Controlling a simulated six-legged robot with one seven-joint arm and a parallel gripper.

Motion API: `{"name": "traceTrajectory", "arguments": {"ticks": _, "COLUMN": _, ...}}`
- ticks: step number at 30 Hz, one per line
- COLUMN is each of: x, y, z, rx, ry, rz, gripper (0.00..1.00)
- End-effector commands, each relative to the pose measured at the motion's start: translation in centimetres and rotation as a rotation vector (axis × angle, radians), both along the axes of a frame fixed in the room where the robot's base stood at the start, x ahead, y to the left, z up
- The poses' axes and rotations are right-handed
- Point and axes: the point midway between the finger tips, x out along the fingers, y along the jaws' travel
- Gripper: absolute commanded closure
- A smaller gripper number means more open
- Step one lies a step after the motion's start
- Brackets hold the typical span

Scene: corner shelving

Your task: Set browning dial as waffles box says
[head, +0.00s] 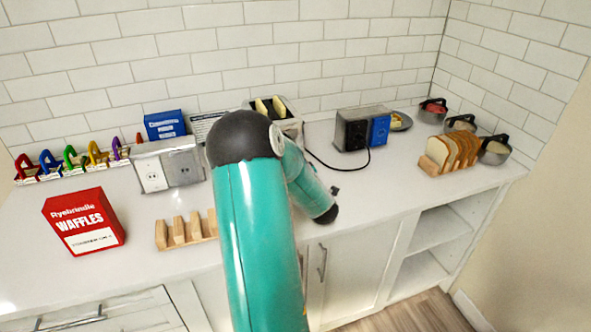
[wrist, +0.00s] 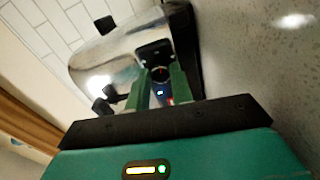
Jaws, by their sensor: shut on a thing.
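The red waffles box (head: 85,222) stands at the left of the counter in the head view. It reads "Ryebrindle WAFFLES", and the small print on its white label is too small to read. A chrome toaster (head: 290,108) with pale slices in its slots is partly hidden behind my arm. Its shiny side fills the left of the wrist view (wrist: 112,62). My gripper (wrist: 161,82) has its two green fingers shut on a small dark dial (wrist: 160,74) on a black panel. A red mark shows on the dial, and a small blue light glows below it. My arm hides the gripper in the head view.
A wooden rack (head: 185,230) stands right of the waffles box. A grey box with socket-like fronts (head: 168,168) and a blue box (head: 165,125) are behind it. Right are a black-and-blue appliance (head: 360,130) with a cord, sliced bread (head: 455,150) and several pots.

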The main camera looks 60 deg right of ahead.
Motion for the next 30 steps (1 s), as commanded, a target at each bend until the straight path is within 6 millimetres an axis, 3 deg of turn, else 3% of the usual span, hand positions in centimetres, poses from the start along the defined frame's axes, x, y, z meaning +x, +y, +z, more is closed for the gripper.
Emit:
{"name": "traceTrajectory", "arguments": {"ticks": 12, "x": 0.12, "y": 0.11, "z": -0.1, "rx": 0.131, "ry": -0.129, "rz": 0.004, "gripper": 1.0}}
{"name": "traceTrajectory", "arguments": {"ticks": 27, "x": 0.16, "y": 0.12, "z": -0.1, "rx": 0.143, "ry": -0.141, "rz": 0.005, "gripper": 1.0}}
{"name": "traceTrajectory", "arguments": {"ticks": 28, "x": 0.16, "y": 0.12, "z": -0.09, "rx": 0.143, "ry": -0.141, "rz": 0.005, "gripper": 0.71}}
{"name": "traceTrajectory", "arguments": {"ticks": 30, "x": 0.14, "y": 0.1, "z": -0.08, "rx": 0.142, "ry": -0.141, "rz": 0.004, "gripper": 0.58}}
